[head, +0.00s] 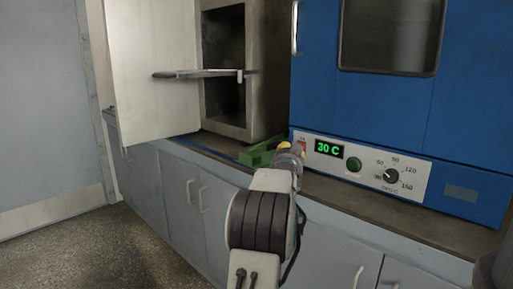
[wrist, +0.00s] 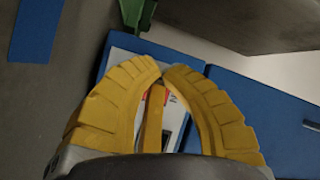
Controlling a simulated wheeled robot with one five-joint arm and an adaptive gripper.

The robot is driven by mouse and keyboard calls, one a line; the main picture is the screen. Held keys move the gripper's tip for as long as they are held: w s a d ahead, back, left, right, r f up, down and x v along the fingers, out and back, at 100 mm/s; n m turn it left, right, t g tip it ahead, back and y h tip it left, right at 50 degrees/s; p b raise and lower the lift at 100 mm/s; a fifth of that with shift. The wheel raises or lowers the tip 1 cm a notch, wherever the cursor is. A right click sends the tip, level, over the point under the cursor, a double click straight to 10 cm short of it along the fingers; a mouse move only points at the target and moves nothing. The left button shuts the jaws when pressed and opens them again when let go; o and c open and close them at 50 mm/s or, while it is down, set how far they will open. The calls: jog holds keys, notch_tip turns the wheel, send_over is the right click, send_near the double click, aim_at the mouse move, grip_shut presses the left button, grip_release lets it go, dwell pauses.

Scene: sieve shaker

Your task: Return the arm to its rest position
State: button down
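My arm reaches forward from the bottom of the head view. My gripper (head: 290,149) is at its far end, in front of the worktop and left of the blue oven's control panel. In the wrist view, the yellow fingers of my gripper (wrist: 161,68) curve in and their tips come together. A yellow strip shows between them and looks like part of the gripper. I see no object held.
The blue oven (head: 470,95) stands close at right, its display reading 30 C. A grey chamber (head: 260,60) with its door (head: 150,105) open stands at left. A green object (head: 258,154) lies on the worktop (head: 225,147). Grey cabinets (head: 180,185) run below; floor is clear at left.

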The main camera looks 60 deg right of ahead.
dwell(0.3)
